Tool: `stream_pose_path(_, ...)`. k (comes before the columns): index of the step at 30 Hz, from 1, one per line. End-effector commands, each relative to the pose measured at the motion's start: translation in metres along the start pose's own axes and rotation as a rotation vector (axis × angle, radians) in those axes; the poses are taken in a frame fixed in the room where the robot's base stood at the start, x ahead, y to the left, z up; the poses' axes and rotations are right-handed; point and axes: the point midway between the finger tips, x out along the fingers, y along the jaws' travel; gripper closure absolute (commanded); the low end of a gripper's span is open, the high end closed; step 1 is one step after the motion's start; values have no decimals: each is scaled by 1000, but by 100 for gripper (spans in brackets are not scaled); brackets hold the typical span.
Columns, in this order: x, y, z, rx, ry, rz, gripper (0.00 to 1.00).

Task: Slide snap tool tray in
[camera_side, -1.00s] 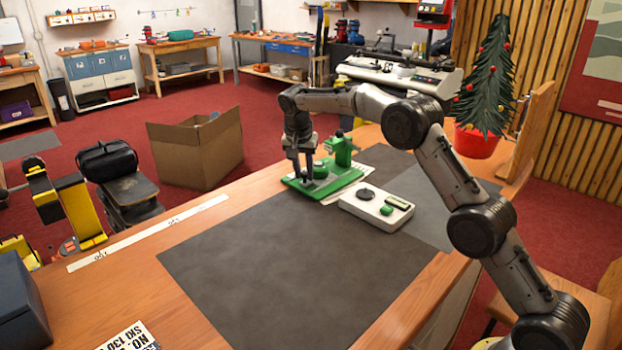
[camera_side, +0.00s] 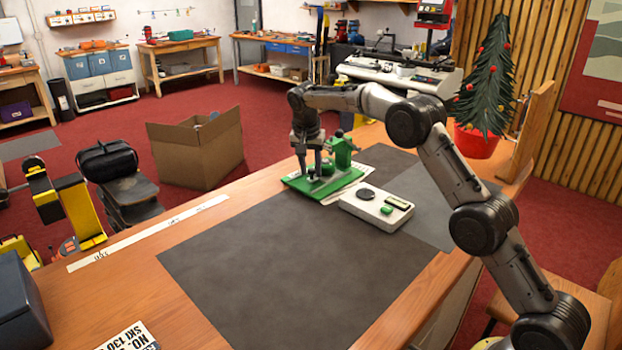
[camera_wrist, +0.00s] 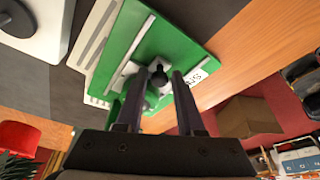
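The green snap tool (camera_side: 339,177) sits on the bench's far edge, a flat green base with an upright green body at its right. In the wrist view its base (camera_wrist: 185,45) shows a white label and a pale metal strip. My gripper (camera_side: 312,172) is over the base. In the wrist view my gripper (camera_wrist: 160,72) has its two fingers apart, with the knob between or just beyond their tips. Contact with the knob cannot be told.
A white box with a dark disc and a green button (camera_side: 376,209) stands in front of the tool. Pale papers (camera_side: 345,192) lie under the tool. A white strip (camera_side: 150,232) lies along the far edge.

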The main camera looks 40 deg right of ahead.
Motion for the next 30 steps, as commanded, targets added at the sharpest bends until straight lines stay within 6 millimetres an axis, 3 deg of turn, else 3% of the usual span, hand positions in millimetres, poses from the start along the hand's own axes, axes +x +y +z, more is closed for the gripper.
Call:
stream_pose_path(11, -4, 0, -1, 0, 1, -1, 60)
stream_pose_path(30, -55, 0, -17, 0, -1, 0, 60)
